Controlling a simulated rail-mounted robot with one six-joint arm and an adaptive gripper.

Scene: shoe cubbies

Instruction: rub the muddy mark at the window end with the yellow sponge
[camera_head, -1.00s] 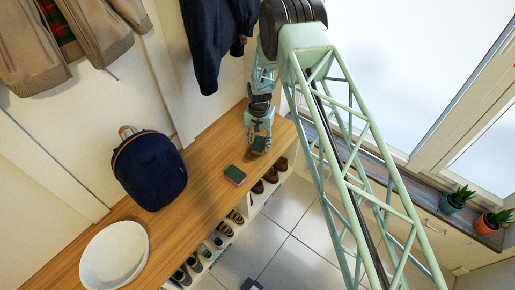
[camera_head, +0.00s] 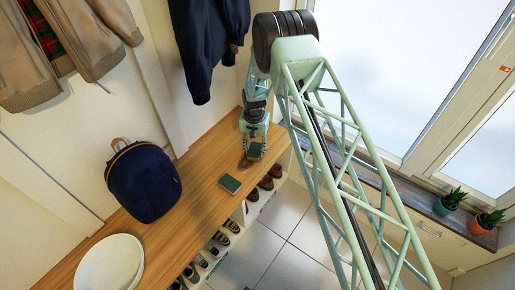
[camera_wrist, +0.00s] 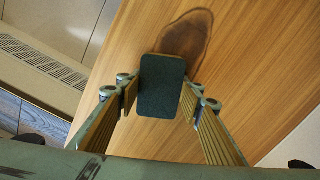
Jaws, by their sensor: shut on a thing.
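My gripper (camera_wrist: 162,90) is shut on a block with a dark green top face (camera_wrist: 162,70), taken as the yellow sponge; its yellow part is not clear in the wrist view. In the head view my gripper (camera_head: 254,150) is low over the far, window end of the wooden bench (camera_head: 205,180). A brown muddy mark (camera_wrist: 186,35) lies on the bench just beyond the sponge in the wrist view. I cannot tell whether the sponge touches the wood.
A second green-topped block (camera_head: 230,184) lies on the bench. A navy backpack (camera_head: 143,182) and a white basin (camera_head: 110,263) stand further along. A dark jacket (camera_head: 208,45) hangs above. Shoes (camera_head: 222,238) fill the cubbies below. Potted plants (camera_head: 450,202) stand on the windowsill.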

